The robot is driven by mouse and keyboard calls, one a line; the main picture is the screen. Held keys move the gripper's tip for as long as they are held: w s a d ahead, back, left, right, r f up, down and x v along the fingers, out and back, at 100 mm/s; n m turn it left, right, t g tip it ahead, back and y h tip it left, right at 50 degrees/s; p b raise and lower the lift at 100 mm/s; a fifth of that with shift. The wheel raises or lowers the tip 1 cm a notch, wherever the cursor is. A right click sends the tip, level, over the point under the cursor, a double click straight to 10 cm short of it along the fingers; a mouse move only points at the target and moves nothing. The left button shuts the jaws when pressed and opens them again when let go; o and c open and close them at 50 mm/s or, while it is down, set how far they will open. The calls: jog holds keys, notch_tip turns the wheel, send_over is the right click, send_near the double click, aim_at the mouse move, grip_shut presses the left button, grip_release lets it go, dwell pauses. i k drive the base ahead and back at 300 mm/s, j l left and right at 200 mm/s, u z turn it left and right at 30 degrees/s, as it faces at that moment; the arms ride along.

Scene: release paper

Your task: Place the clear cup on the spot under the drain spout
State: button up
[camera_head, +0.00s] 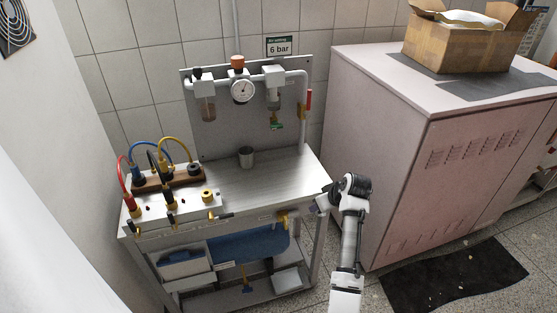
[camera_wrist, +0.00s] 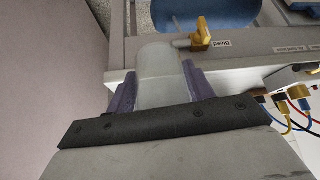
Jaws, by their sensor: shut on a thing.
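In the wrist view my gripper (camera_wrist: 160,78) has purple fingers closed on both sides of a clear, frosted-looking cup (camera_wrist: 160,70). In the head view my gripper (camera_head: 322,203) is beside the bench's front right corner. Two filter bowls hang on the back panel, left (camera_head: 206,108) and right (camera_head: 274,100). A green tag (camera_head: 276,126) hangs below the right bowl. I cannot clearly make out a drain spout or a marked spot.
A yellow handle (camera_head: 284,220) is at the front edge, close to the held cup. A pink cabinet (camera_head: 375,170) stands right.

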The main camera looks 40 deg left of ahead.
aim_at(274, 159)
jog(key=i+j, duration=0.1)
jog(key=j, duration=0.3)
jog(key=i+j, duration=0.15)
jog(key=j, duration=0.25)
jog(key=i+j, duration=0.1)
jog(key=j, duration=0.3)
jog(key=i+j, duration=0.1)
jog(key=j, duration=0.3)
